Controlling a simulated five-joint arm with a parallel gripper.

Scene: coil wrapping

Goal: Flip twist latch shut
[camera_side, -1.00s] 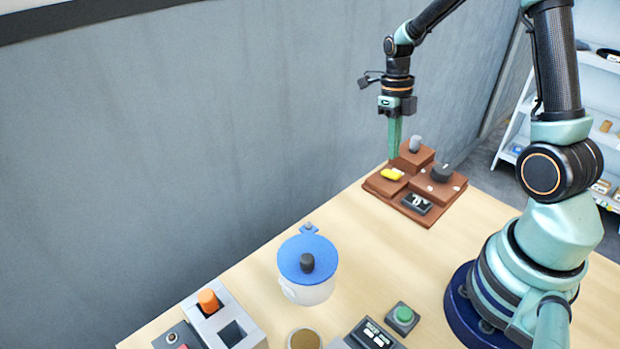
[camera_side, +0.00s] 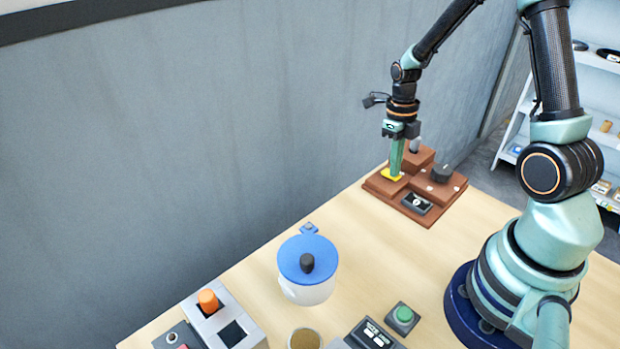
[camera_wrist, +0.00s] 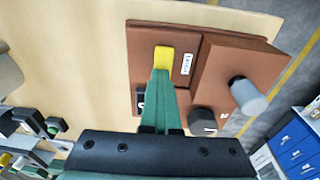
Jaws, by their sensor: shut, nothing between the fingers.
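The yellow twist latch (camera_side: 386,174) sits on a raised brown block at the left of the brown panel (camera_side: 425,217). In the wrist view the yellow latch (camera_wrist: 163,54) lies beside a small white label, its near end covered by my fingers. My gripper (camera_side: 396,175) is shut and empty, pointing down. Its green fingertips (camera_wrist: 160,78) are at the latch and overlap it in both views. I cannot tell for certain whether they touch it. The latch's exact angle is partly hidden.
A black knob (camera_side: 442,172), a grey peg (camera_side: 415,146) and a small dark display (camera_side: 416,203) share the panel close to my fingers. A blue-lidded pot (camera_side: 307,262), a green button (camera_side: 403,315) and an orange-knobbed box (camera_side: 208,300) stand nearer the camera. Wood between is clear.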

